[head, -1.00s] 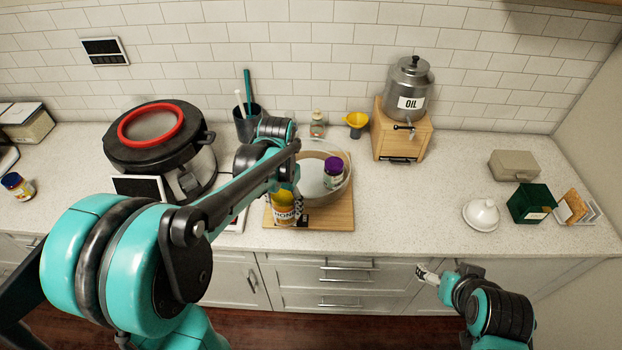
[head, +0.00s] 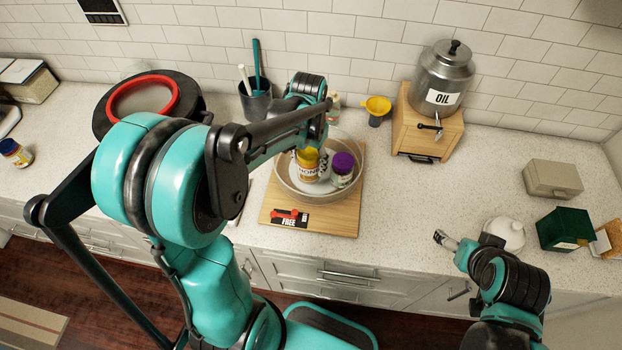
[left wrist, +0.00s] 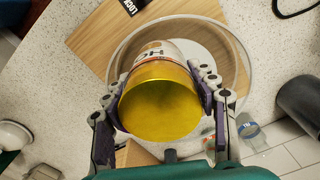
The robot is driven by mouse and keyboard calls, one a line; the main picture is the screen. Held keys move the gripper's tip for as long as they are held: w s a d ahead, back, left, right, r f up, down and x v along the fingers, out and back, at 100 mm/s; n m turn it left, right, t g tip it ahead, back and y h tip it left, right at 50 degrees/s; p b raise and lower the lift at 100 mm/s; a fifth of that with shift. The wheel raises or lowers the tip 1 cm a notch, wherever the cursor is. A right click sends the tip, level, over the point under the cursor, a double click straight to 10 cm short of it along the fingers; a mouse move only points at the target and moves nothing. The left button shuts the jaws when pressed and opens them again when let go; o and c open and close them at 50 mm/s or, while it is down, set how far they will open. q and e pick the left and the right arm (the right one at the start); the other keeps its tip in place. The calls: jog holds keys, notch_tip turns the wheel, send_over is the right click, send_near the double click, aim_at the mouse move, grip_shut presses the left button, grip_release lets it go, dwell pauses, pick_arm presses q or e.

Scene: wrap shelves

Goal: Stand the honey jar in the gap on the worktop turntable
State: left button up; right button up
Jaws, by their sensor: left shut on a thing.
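The honey jar (head: 306,166), with a yellow lid and white label, is upright inside the rim of the round turntable (head: 318,198). The left wrist view shows its yellow lid (left wrist: 160,105) from above. My left gripper (left wrist: 163,88) is shut on the jar, one finger on each side. I cannot tell whether the jar's base touches the turntable. A purple-lidded jar (head: 342,168) stands on the turntable just right of the honey jar. My right gripper (head: 444,240) is near the worktop's front edge, away from the turntable; its jaws are too small to read.
The turntable sits on a wooden board (head: 340,226) with a red and black "FREE" card (head: 289,218). Behind are a utensil pot (head: 256,101), a yellow funnel (head: 377,107) and the oil dispenser (head: 440,85). A red-rimmed cooker (head: 140,97) stands left.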

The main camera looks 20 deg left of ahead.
aim_at(309, 177)
pick_arm(q)
notch_tip(309, 177, down, 7)
jog(key=shift+f+b, duration=0.2)
jog(key=shift+b, duration=0.55)
jog(key=shift+f, duration=0.1)
jog(key=o, duration=1.7)
